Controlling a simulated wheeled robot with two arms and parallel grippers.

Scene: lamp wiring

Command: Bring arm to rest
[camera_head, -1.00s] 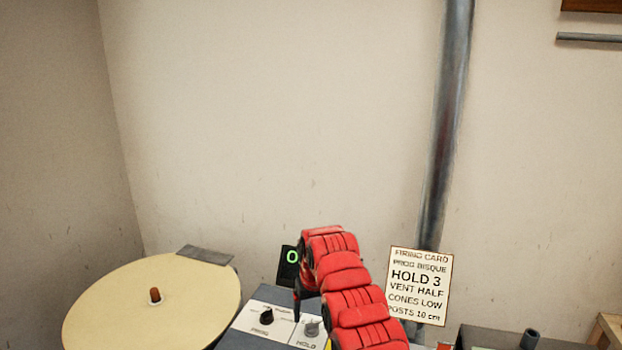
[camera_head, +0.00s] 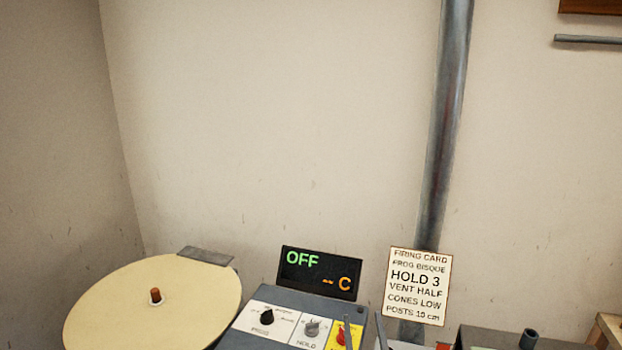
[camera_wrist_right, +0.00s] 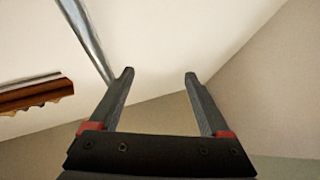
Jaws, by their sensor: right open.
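My right gripper (camera_wrist_right: 157,78) is open and empty in the right wrist view, its two dark fingers apart with bare wall and ceiling-like surfaces behind them. In the head view, two thin grey tips at the bottom edge, beside the control box, look like my right gripper (camera_head: 364,332). The rest of that arm is out of the head view. My left gripper is in neither view.
A grey control box (camera_head: 235,335) has knobs and a display (camera_head: 319,273) reading OFF. A round cream disc (camera_head: 100,310) lies left. A firing card (camera_head: 418,287) stands before a metal pipe (camera_head: 445,130). A wooden piece (camera_wrist_right: 32,95) shows in the wrist view.

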